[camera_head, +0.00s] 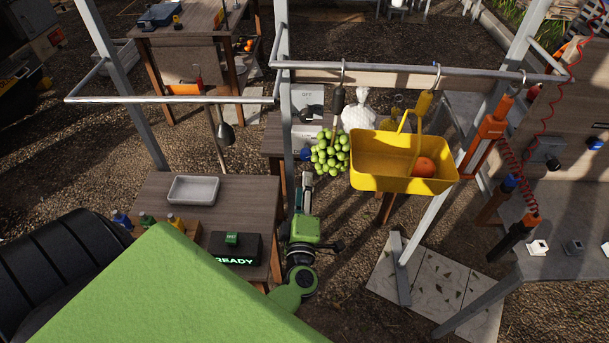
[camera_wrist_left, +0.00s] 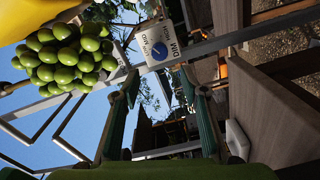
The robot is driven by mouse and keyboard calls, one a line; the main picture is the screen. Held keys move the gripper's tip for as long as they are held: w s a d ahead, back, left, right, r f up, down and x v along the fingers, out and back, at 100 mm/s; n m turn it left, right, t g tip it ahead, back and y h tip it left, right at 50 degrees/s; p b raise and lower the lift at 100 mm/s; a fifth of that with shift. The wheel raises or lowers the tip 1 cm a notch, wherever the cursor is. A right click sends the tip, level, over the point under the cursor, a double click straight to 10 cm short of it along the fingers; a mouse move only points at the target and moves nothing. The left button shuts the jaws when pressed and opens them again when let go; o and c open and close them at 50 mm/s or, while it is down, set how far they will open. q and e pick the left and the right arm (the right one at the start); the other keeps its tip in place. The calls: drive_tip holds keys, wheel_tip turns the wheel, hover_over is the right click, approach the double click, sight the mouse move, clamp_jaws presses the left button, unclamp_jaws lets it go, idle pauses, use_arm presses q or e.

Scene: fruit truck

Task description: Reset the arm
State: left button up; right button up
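My left arm is green and stands beside the right edge of the wooden table. Its gripper (camera_head: 306,184) points up and away in the head view, below and a little left of the hanging green grapes (camera_head: 330,152). In the left wrist view the two fingers of this gripper (camera_wrist_left: 162,82) are spread well apart with nothing between them. The grapes (camera_wrist_left: 68,58) show at the upper left there, clear of the fingers. My right gripper is not in either view.
A yellow basket (camera_head: 382,178) holding an orange fruit (camera_head: 424,167) hangs from the metal rail (camera_head: 420,72). The wooden table (camera_head: 240,200) carries a grey tray (camera_head: 193,190) and a black box (camera_head: 236,248) reading "READY". A metal post stands close to my left gripper.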

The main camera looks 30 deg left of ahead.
use_arm(q)
drive_tip(key=shift+s+d, duration=0.25)
drive_tip(key=shift+s, duration=0.15)
drive_tip(key=s+d+f+m+h+b, duration=0.1)
drive_tip(key=d+f+m+h, duration=0.3)
drive_tip(key=f, duration=0.5)
drive_tip(key=s+d+f+m+h+b, duration=0.1)
drive_tip(key=d+f+m+h+b, duration=0.15)
drive_tip(key=d+f+m, duration=0.55)
drive_tip(key=s+f+m+g+h, duration=0.2)
drive_tip(key=s+f, duration=0.3)
drive_tip(key=f, duration=0.4)
drive_tip(key=s+f+m+g+h, duration=0.25)
drive_tip(key=s+f, duration=0.25)
drive_tip(key=f, duration=0.4)
drive_tip(key=s+a+f+m+g+b, duration=0.1)
drive_tip(key=s+f+m+g, duration=0.1)
drive_tip(key=s+f, duration=0.4)
drive_tip(key=s+a+f+m+g+y+b, duration=0.1)
drive_tip(key=s+f, duration=0.5)
drive_tip(key=s, duration=0.7)
drive_tip(key=s+a+f+m+g+b, duration=0.1)
drive_tip(key=s+a+f+m+g, duration=0.2)
drive_tip(key=s+f+g, duration=0.3)
drive_tip(key=s+m, duration=0.1)
drive_tip(key=s, duration=0.3)
drive_tip(key=shift+f+y, duration=0.25)
drive_tip(key=shift+y, duration=0.05)
drive_tip(key=shift+g, duration=0.25)
